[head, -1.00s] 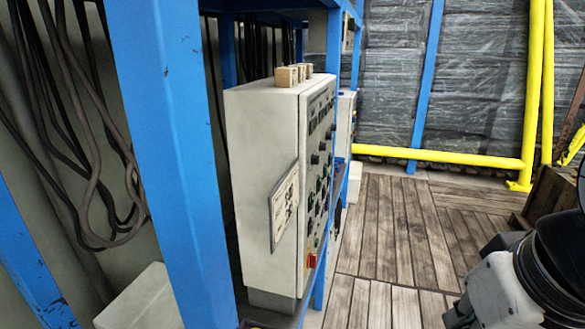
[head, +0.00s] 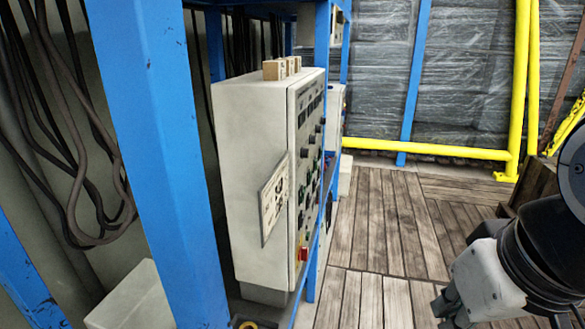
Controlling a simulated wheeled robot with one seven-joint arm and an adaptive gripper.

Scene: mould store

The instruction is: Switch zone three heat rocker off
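A pale grey control cabinet (head: 245,165) stands inside a blue rack and is seen mostly from its side. Its front panel (head: 302,135) faces right at a steep slant, with dark knobs, green and dark switches and a red and yellow switch (head: 303,253) low down. I cannot tell which switch is the zone three heat rocker. My gripper (head: 446,306) is at the lower right, apart from the cabinet, over the floor. Its fingers are small and partly cut off, so its opening is unclear.
A blue rack post (head: 150,150) stands close on the left, with black cables (head: 75,150) hanging behind it. Small wooden blocks (head: 275,69) sit on the cabinet. The plank floor (head: 380,220) right of the rack is clear. A yellow rail (head: 430,149) runs along the back.

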